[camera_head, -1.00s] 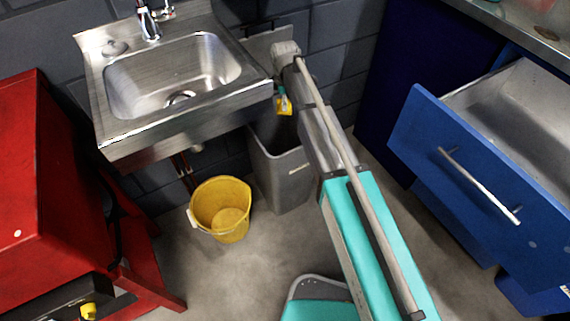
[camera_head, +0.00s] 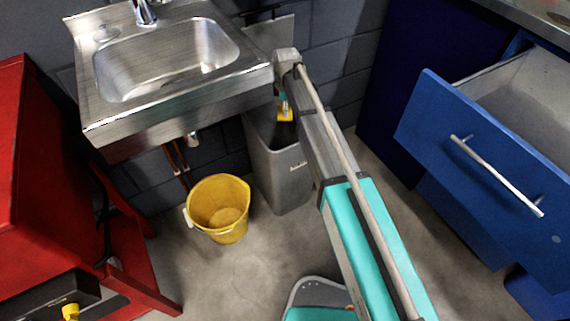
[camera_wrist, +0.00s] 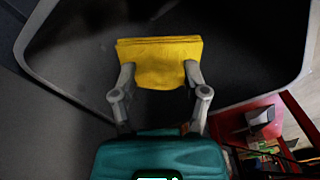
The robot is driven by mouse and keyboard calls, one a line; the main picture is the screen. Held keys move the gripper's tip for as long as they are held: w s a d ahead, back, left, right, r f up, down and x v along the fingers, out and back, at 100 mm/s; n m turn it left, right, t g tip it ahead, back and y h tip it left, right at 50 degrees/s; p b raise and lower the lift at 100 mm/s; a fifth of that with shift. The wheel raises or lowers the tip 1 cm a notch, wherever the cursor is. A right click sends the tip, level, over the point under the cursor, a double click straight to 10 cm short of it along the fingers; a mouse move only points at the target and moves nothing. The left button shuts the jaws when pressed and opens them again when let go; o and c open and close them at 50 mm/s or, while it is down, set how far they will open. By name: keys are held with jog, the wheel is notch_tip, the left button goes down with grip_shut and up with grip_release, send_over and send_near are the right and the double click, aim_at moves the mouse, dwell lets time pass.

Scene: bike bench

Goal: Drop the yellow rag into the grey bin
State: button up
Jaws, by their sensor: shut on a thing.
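The yellow rag (camera_wrist: 160,62) is pinched between the two fingers of my gripper (camera_wrist: 158,84), which is shut on it. In the head view the rag (camera_head: 285,114) shows as a small yellow patch at the end of my arm, by the mouth of the grey bin (camera_head: 281,175). In the wrist view the bin's rim (camera_wrist: 60,88) surrounds the rag on several sides, with the dark inside behind it. My gripper is over the bin opening. How far the rag is above or below the rim I cannot tell. My arm hides part of the bin.
A steel sink (camera_head: 170,70) is on the wall left of the bin. A yellow bucket (camera_head: 219,209) stands on the floor beside the bin. A blue drawer (camera_head: 490,165) stands open at the right. A red cabinet (camera_head: 50,180) is at the left.

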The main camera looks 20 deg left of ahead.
dwell(0.3)
jog(key=o, duration=1)
jog(key=shift+r, duration=0.1)
